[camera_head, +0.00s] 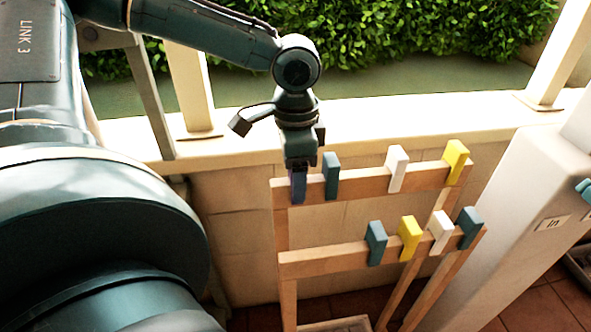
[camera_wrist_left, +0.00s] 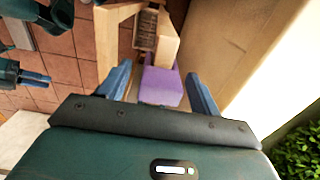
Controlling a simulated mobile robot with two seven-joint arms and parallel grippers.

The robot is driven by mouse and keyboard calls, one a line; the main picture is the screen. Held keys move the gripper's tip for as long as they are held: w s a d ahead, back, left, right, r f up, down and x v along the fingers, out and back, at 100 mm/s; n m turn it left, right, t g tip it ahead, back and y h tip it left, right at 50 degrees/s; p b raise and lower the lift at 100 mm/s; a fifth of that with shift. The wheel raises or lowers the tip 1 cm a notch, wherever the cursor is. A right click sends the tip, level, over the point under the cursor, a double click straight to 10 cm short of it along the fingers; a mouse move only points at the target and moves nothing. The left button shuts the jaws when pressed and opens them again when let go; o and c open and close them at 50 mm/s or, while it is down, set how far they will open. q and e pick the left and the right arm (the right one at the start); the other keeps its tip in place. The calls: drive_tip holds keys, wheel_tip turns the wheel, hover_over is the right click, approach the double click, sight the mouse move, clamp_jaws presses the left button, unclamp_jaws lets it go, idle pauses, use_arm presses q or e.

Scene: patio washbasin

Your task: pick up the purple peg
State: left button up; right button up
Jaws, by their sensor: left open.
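The purple peg (camera_wrist_left: 160,88) shows in the left wrist view on the end of a wooden rail. It lies between the two blue fingers of my left gripper (camera_wrist_left: 158,74), with gaps visible on both sides. The gripper is open. In the head view my left gripper (camera_head: 298,188) points down at the left end of the rack's upper rail. There it covers most or all of the peg, and I cannot tell contact.
A wooden rack (camera_head: 345,252) has two rails. A teal peg (camera_head: 331,176) is close right of the gripper; a white peg (camera_head: 396,168) and a yellow peg (camera_head: 456,162) are further along. Several pegs sit on the lower rail. A wall (camera_head: 400,122) runs behind; a white post (camera_head: 520,235) stands right.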

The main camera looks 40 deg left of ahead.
use_arm(q)
drive_tip(key=shift+c, duration=0.4)
drive_tip(key=c, duration=1)
use_arm(e)
drive_tip(key=shift+s+f, duration=0.1)
drive_tip(key=shift+f, duration=0.05)
use_arm(q)
drive_tip(key=shift+o, duration=0.2)
drive_tip(key=shift+r, duration=0.15)
